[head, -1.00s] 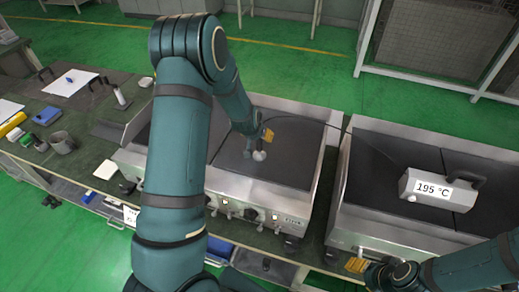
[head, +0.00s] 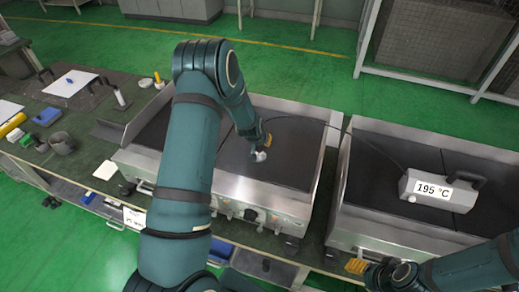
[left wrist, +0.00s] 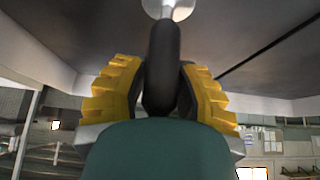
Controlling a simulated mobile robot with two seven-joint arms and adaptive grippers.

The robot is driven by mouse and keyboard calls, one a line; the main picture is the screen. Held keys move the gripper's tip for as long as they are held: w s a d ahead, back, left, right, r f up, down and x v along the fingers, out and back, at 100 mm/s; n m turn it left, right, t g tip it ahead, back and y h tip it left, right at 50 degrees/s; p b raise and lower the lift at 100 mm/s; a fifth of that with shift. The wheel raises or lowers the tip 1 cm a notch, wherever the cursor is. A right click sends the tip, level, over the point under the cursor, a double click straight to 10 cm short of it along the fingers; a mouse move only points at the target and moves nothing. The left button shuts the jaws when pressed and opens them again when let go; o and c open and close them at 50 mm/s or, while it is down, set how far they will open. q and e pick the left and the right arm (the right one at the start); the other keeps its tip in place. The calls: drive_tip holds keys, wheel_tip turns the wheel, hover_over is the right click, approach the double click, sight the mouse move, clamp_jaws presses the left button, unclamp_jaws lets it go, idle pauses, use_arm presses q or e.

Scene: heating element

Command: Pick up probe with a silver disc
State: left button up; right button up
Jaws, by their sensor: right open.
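The probe shows in the left wrist view as a black handle (left wrist: 163,75) with a round silver disc (left wrist: 168,8) at its far end. My left gripper (left wrist: 163,95) has its yellow ribbed fingers on both sides of the handle and is shut on it. In the head view the silver disc (head: 260,156) shows just beside my left gripper (head: 266,142), over the dark plate of the left griddle (head: 285,165); the handle is mostly hidden there. My right gripper (head: 357,266) is open and empty, low in front of the right griddle (head: 362,160).
A silver meter box (head: 425,188) reading 195 °C stands on the right griddle, and a dark cable runs from it toward the probe. A raised metal edge (head: 327,160) borders the left griddle. A mug (head: 62,143) and papers lie on the bench at left.

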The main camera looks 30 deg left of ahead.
use_arm(q)
clamp_jaws()
